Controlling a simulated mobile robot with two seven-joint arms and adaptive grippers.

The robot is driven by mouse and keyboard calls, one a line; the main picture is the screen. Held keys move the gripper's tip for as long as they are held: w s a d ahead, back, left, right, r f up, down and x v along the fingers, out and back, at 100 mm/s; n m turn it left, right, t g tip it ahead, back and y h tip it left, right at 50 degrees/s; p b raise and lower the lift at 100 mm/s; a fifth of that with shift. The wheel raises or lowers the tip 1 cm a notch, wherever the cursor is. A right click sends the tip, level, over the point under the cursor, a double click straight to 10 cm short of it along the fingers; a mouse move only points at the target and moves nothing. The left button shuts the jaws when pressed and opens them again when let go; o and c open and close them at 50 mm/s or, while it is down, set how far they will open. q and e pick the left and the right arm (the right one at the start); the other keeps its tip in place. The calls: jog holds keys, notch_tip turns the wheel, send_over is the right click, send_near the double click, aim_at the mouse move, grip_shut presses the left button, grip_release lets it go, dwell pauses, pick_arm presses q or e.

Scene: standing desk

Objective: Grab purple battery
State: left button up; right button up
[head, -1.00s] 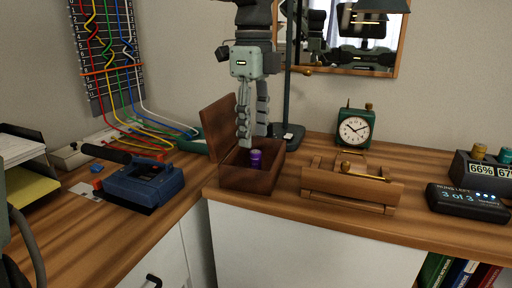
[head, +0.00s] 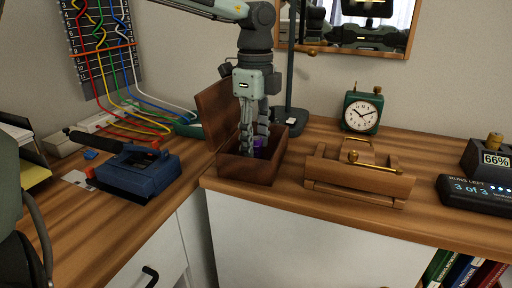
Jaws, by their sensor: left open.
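The purple battery (head: 257,144) stands inside an open brown wooden box (head: 250,173) on the desk, partly hidden behind my gripper's fingers. My left gripper (head: 253,150) points straight down into the box, with its fingers at the battery. It is open. I cannot tell whether the fingers touch the battery or are just in front of it. My right gripper is not in view.
The box lid (head: 217,112) stands raised at the left. A lamp stand (head: 290,115) is right behind the box. A wooden holder with a brass handle (head: 358,178) and a green clock (head: 361,110) stand to the right. A blue device (head: 140,172) lies left.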

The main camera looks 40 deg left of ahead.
pick_arm(q)
grip_shut()
dwell(0.3)
jog(key=shift+r, duration=0.1)
